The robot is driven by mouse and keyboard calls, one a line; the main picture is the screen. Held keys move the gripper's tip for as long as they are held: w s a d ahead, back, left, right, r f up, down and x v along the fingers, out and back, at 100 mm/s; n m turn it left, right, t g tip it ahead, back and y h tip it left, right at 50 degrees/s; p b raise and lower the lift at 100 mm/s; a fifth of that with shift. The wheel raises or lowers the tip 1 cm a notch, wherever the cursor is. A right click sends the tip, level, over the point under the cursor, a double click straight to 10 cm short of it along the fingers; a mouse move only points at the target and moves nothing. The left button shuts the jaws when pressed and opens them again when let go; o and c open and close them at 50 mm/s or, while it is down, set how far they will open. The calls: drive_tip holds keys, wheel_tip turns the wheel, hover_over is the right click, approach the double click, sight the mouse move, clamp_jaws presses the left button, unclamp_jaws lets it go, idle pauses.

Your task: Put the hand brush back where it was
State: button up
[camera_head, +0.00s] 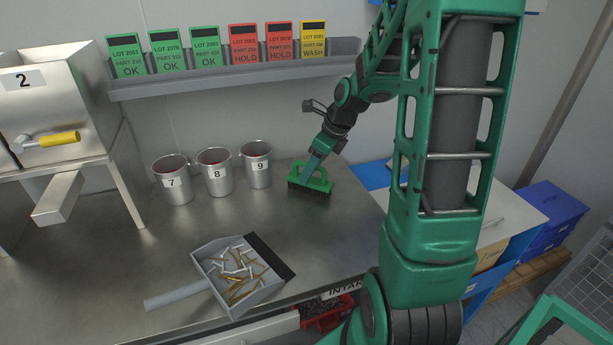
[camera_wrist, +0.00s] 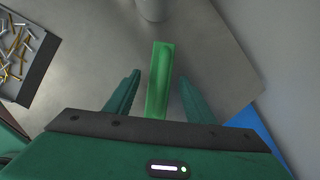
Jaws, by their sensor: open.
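The green hand brush (camera_head: 311,183) stands on the steel bench right of the cups, dark bristles down on the bench top and its handle on top. In the wrist view the brush's green handle (camera_wrist: 160,82) lies between the two fingers of my gripper (camera_wrist: 160,90), with a gap showing on each side. My gripper (camera_head: 316,163) is open and comes down over the handle from above in the head view. The bristles are hidden in the wrist view.
Three metal cups (camera_head: 216,172), numbered 7, 8 and 9, stand left of the brush. A dustpan (camera_head: 202,252) with mixed screws lies at the front. A steel hopper (camera_head: 58,105) stands at the left. A wall rail (camera_head: 235,85) holds lot cards. Bench between brush and dustpan is clear.

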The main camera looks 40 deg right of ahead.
drive_tip(key=v, duration=0.8)
drive_tip(key=shift+r, duration=0.2)
drive_tip(key=shift+s+r+n, duration=0.2)
drive_tip(key=shift+s+n, duration=0.1)
drive_tip(key=shift+s, duration=0.1)
drive_tip(key=s+a+n+g+h, duration=0.1)
drive_tip(key=s+a+n+g, duration=0.1)
drive_tip(key=s+n, duration=0.9)
drive_tip(key=s+a+f+n+g+h, duration=0.1)
drive_tip(key=s+a+n+g, duration=0.1)
drive_tip(key=s+n, duration=1)
drive_tip(key=shift+s+a, duration=0.25)
drive_tip(key=shift+s, duration=0.3)
drive_tip(key=shift+w+f, duration=0.15)
